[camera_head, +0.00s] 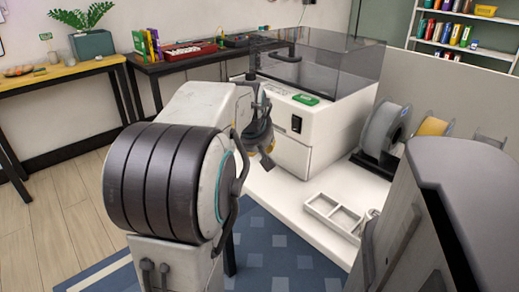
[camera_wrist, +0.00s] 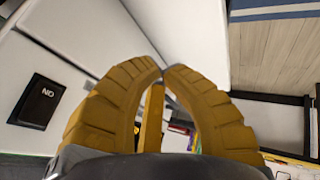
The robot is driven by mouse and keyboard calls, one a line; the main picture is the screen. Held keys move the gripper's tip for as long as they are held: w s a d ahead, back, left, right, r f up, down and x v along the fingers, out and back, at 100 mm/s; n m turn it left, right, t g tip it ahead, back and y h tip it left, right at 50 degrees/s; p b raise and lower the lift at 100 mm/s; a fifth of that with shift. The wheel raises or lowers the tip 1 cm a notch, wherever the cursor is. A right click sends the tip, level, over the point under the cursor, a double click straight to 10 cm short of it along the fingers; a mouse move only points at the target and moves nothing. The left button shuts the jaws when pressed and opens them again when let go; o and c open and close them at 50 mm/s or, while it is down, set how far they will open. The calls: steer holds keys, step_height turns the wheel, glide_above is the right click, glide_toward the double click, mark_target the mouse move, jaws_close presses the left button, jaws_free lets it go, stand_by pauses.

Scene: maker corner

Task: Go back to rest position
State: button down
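My gripper (camera_wrist: 164,69) shows in the wrist view with two curved yellow fingers. Their tips meet or nearly meet, and I see nothing held at the tips. A narrow yellow strip shows in the gap behind the fingers; I cannot tell what it is. In the head view my arm reaches forward, and the gripper is mostly hidden behind my own arm link, close to the front of a white machine (camera_head: 285,155). The machine has a clear tinted cover, a green item on top and a black switch (camera_head: 296,124). The switch, marked "ON", also shows in the wrist view (camera_wrist: 38,100).
A white worktop (camera_head: 305,187) carries the machine, a divided tray (camera_head: 332,214) and filament spools (camera_head: 384,130) to the right. A dark table with books and a red tray (camera_head: 190,50) stands behind. A yellow-topped table (camera_head: 60,74) is at left. Wooden floor is clear at left.

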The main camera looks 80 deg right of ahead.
steer(key=shift+p+v, duration=0.35)
steer(key=shift+v, duration=1.3)
steer(key=shift+w+a, duration=0.1)
